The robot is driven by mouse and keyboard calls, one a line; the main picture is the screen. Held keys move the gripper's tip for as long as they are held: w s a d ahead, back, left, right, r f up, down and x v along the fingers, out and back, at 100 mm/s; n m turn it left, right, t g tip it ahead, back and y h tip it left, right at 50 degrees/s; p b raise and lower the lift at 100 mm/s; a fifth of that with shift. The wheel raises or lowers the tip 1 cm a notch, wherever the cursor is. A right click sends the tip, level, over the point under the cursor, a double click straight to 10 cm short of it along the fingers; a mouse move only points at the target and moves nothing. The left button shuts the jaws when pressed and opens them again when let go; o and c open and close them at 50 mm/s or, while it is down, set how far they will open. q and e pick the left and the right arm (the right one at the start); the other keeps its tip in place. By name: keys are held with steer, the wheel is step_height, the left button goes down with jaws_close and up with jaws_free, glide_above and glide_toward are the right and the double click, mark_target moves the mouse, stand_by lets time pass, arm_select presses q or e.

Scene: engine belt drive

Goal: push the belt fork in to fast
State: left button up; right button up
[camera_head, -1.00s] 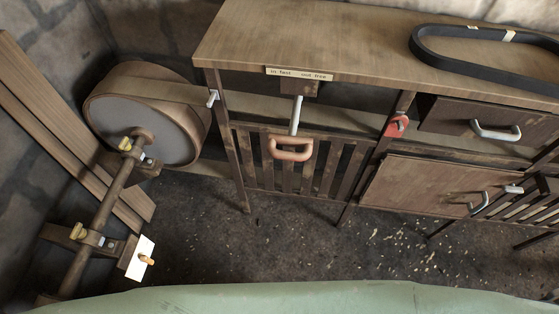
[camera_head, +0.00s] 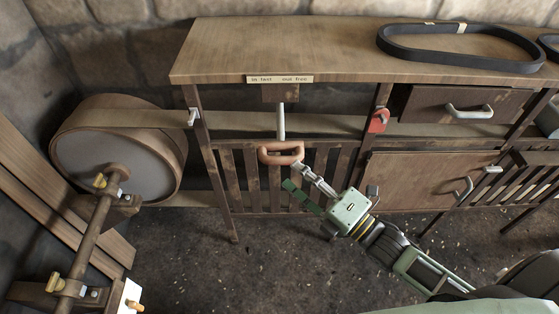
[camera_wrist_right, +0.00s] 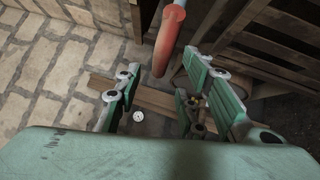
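The belt fork shows as an orange loop handle (camera_head: 282,158) on a pale grey rod (camera_head: 281,122). It hangs below the label plate (camera_head: 280,79) that reads "in fast" and "out free". My right gripper (camera_head: 297,178) is just below and to the right of the handle, with its fingers pointing up at it. In the right wrist view the orange handle (camera_wrist_right: 168,42) lies just beyond the spread green fingers (camera_wrist_right: 158,90), roughly in line with the gap. The gripper is open and empty; I cannot tell whether it touches the handle. My left gripper is out of view.
A wooden bench (camera_head: 330,48) carries a black belt (camera_head: 460,60). A belt-driven drum (camera_head: 118,152) and shaft stand at the left. A slatted panel (camera_head: 232,180) is behind the handle. A red part (camera_head: 378,120), a drawer (camera_head: 440,108) and a cabinet door (camera_head: 425,178) are to the right.

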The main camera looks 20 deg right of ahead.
mark_target(282, 161)
steer(key=shift+p+x, duration=0.45)
steer(key=shift+x, duration=2.65)
steer(key=shift+c, duration=0.5)
jaws_close()
